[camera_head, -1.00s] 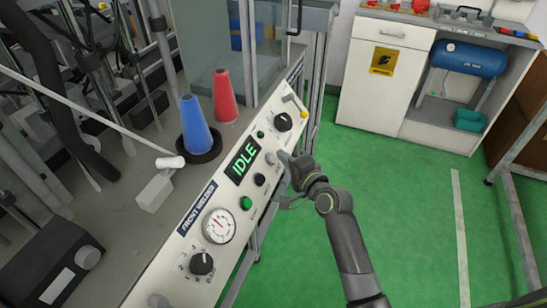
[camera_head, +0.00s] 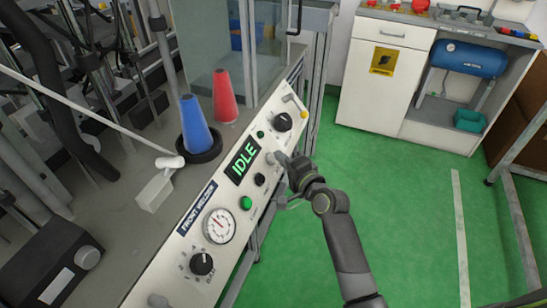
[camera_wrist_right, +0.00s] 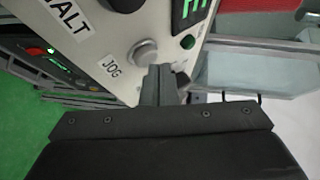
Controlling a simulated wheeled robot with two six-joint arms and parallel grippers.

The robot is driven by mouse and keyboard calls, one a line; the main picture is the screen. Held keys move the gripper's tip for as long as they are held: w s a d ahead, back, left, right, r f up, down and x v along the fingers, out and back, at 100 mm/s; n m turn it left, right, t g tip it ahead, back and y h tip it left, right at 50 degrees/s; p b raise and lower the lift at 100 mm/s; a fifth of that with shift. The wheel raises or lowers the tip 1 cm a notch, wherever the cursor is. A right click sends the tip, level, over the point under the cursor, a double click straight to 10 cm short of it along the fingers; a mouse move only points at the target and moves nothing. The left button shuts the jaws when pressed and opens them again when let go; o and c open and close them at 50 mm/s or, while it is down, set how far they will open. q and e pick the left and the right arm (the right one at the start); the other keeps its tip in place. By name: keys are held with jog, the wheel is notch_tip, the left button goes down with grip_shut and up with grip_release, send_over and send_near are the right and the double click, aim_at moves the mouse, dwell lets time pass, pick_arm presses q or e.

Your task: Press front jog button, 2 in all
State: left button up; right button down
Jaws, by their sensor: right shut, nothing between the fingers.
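The front jog button (camera_wrist_right: 144,53) is a round grey button beside a JOG label on the pale front panel (camera_head: 178,262). It also shows in the head view (camera_head: 270,158), next to the green IDLE display (camera_head: 242,161). My right gripper (camera_head: 280,157) is shut and empty, with its fingertips close to the button on the panel's right side. In the right wrist view the fingertips (camera_wrist_right: 159,70) overlap the button's lower right edge. I cannot tell whether they touch it. My left gripper is not in view.
Black knobs (camera_head: 283,122), a green button (camera_head: 246,203) and a gauge (camera_head: 219,226) share the panel. Blue (camera_head: 194,124) and red (camera_head: 224,98) cones stand behind it. The green floor (camera_head: 400,220) to the right is clear.

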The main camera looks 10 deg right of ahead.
jog(key=shift+w+a+f, duration=0.15)
jog(key=shift+a+f, duration=0.1)
dwell(0.4)
dwell(0.3)
jog(key=shift+s+d+r+p, duration=0.35)
jog(key=shift+d+r+p, duration=0.15)
jog(key=shift+p, duration=0.05)
jog(key=s+d+r+p, duration=0.2)
jog(key=d+r+p, duration=0.1)
jog(key=shift+s+d+r, duration=0.1)
jog(key=shift+d, duration=0.05)
dwell(0.4)
dwell(0.6)
